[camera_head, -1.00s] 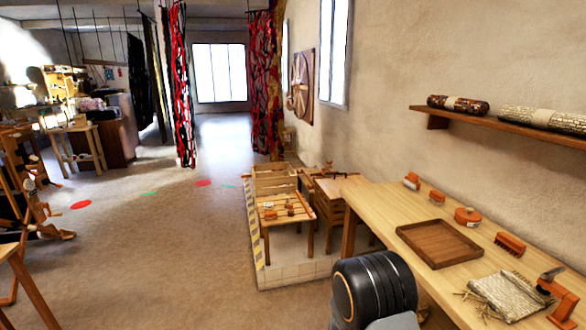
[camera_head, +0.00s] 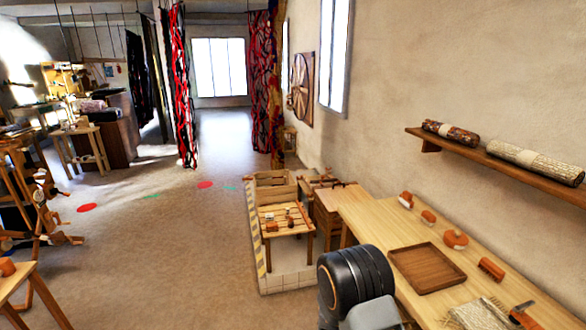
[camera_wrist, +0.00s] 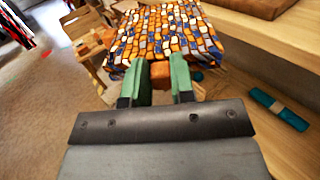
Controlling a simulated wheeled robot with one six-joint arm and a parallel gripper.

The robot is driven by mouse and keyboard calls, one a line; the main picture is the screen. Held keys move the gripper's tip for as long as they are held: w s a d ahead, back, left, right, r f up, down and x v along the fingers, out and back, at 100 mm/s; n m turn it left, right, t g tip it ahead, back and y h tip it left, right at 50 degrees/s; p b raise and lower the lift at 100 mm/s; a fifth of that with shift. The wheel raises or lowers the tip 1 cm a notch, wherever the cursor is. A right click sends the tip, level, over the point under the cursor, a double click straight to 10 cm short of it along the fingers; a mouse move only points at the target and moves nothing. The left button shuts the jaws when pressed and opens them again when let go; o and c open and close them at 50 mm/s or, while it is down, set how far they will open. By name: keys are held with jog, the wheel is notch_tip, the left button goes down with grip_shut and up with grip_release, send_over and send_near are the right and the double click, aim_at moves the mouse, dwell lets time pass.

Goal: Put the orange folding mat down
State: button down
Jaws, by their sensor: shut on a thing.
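The orange mat (camera_wrist: 165,32) has a patchwork of orange, white, blue and dark cells and fills the upper middle of the wrist view. My gripper (camera_wrist: 161,75) has two green fingers closed around a small orange part at the mat's near edge. The mat spreads out beyond the fingertips, in the air as far as I can tell.
A long wooden bench (camera_head: 375,225) along the right wall holds a tray (camera_head: 428,268), several orange tools and a woven piece (camera_head: 480,314). A teal roll (camera_wrist: 279,108) lies on wood at right. A slatted table (camera_head: 286,218) stands on a low platform. The floor (camera_head: 190,250) at left is open.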

jog(key=r, duration=0.3)
jog(key=w+r+n+y, duration=0.1)
jog(key=r, duration=0.2)
jog(key=r+y, duration=0.1)
jog(key=r, duration=0.2)
jog(key=shift+w+d+r+t, duration=0.25)
jog(key=shift+d+r+t, duration=0.1)
jog(key=shift+r+t, duration=0.05)
jog(key=shift+d+r, duration=0.35)
jog(key=shift+r, duration=0.15)
jog(key=shift+w, duration=0.2)
